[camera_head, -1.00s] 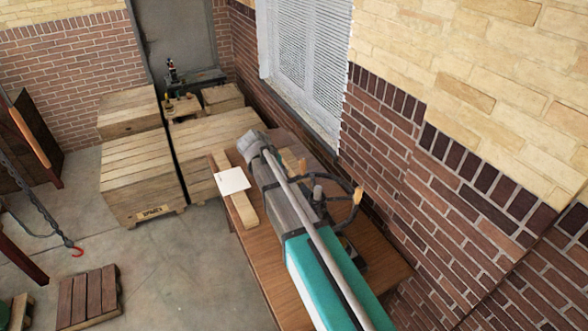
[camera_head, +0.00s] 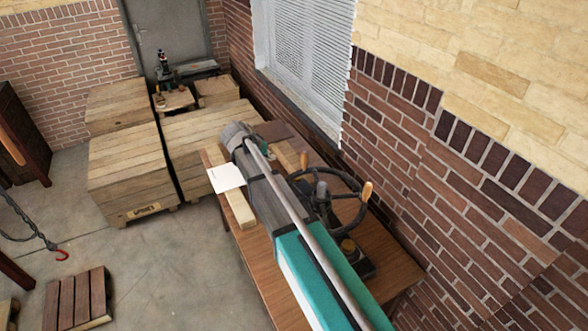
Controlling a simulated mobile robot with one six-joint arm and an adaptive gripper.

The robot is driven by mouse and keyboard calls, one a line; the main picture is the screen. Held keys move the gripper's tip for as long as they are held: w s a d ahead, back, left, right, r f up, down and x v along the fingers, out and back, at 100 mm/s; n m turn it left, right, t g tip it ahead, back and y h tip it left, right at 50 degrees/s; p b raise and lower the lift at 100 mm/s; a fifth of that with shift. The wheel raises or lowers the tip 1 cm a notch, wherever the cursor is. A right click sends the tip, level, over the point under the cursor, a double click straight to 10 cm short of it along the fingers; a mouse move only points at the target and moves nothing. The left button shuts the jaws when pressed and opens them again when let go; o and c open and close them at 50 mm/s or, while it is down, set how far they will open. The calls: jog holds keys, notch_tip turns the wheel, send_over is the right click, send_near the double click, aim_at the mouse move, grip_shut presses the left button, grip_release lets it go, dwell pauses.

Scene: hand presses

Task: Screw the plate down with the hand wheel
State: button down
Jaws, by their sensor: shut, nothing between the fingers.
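The dark hand wheel (camera_head: 332,203) stands above the right part of the wooden table. It has light wooden handles (camera_head: 366,191) on its rim. I cannot make out the plate; my arm covers part of the press. My arm reaches from the lower right up over the table. I see no gripper fingers in this view.
The wooden table (camera_head: 262,283) stands against the brick wall. A pale sheet (camera_head: 226,177) and a wooden beam (camera_head: 239,208) lie at its left edge. Large wooden crates (camera_head: 130,178) stand at the back left. Open floor (camera_head: 165,270) lies left of the table.

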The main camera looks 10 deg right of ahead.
jog(key=shift+w+f+b, duration=0.45)
jog(key=shift+f+b, duration=0.05)
jog(key=shift+f, duration=0.35)
jog(key=w+d+f+b, duration=0.1)
jog(key=d+f+b, duration=0.3)
jog(key=d, duration=0.1)
jog(key=w+d+f+b, duration=0.1)
jog(key=d+f+b, duration=0.2)
jog(key=shift+w+d, duration=0.25)
jog(key=shift+w, duration=0.05)
jog(key=shift+d, duration=0.55)
dwell(0.4)
